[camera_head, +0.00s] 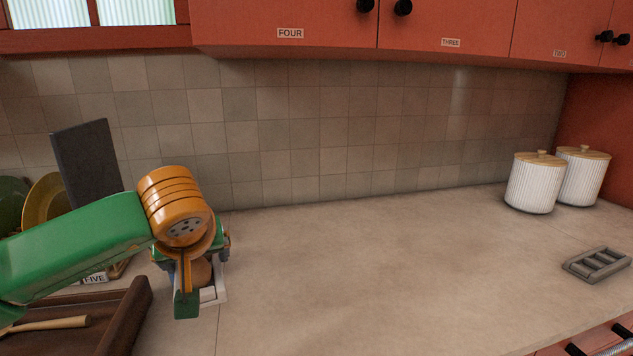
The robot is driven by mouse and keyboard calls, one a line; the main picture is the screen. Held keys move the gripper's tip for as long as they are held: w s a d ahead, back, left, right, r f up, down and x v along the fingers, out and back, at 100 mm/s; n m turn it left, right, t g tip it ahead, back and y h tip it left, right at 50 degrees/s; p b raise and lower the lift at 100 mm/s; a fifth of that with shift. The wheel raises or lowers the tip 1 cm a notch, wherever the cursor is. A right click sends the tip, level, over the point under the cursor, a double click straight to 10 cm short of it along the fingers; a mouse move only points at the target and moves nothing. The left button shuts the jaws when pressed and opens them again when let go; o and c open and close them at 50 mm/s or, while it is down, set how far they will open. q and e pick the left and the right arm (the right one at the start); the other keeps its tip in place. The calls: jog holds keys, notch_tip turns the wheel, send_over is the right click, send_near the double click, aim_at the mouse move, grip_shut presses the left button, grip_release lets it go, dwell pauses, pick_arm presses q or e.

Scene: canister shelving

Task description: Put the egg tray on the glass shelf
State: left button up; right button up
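My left gripper (195,282) is over the counter at the left, with its green and orange wrist covering much of it. A white-edged object (214,293) with a brown, egg-like rounded shape (202,272) is directly behind and below the gripper. It looks like the egg tray, mostly hidden. I cannot tell whether the fingers are closed on it or only around it. No glass shelf is clearly visible; a red cabinet with pale panes (137,12) is at the top left. My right gripper is not in view.
A grey slotted tray-like item (597,264) lies at the counter's right. Two white ribbed canisters (533,187) (583,180) with wooden lids stand at the back right. A dark board (88,163), a yellow plate (44,204) and a brown tray (128,318) are at the left. The middle counter (380,265) is clear.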

pick_arm(q)
jog(key=s+d+f+n+y, duration=0.1)
jog(key=s+f, duration=0.2)
jog(key=s, duration=0.1)
jog(key=s+d+f+n+g+p, duration=0.1)
jog(key=s+d+f, duration=0.1)
jog(key=s+f, duration=0.1)
jog(key=s+d+f+n+y, duration=0.1)
jog(key=s+d+f+n, duration=0.1)
jog(key=s, duration=0.3)
jog(key=shift+s+d+f+y+p, duration=0.3)
jog(key=shift+s+f+p, duration=0.1)
jog(key=shift+f, duration=0.2)
jog(key=shift+n+g, duration=0.7)
jog(key=shift+n, duration=0.1)
jog(key=s, duration=0.1)
jog(key=s+a+f, duration=0.1)
jog(key=s, duration=0.1)
jog(key=s+a+f, duration=0.1)
jog(key=s, duration=0.1)
jog(key=shift+a, duration=0.2)
jog(key=shift+w+r, duration=0.1)
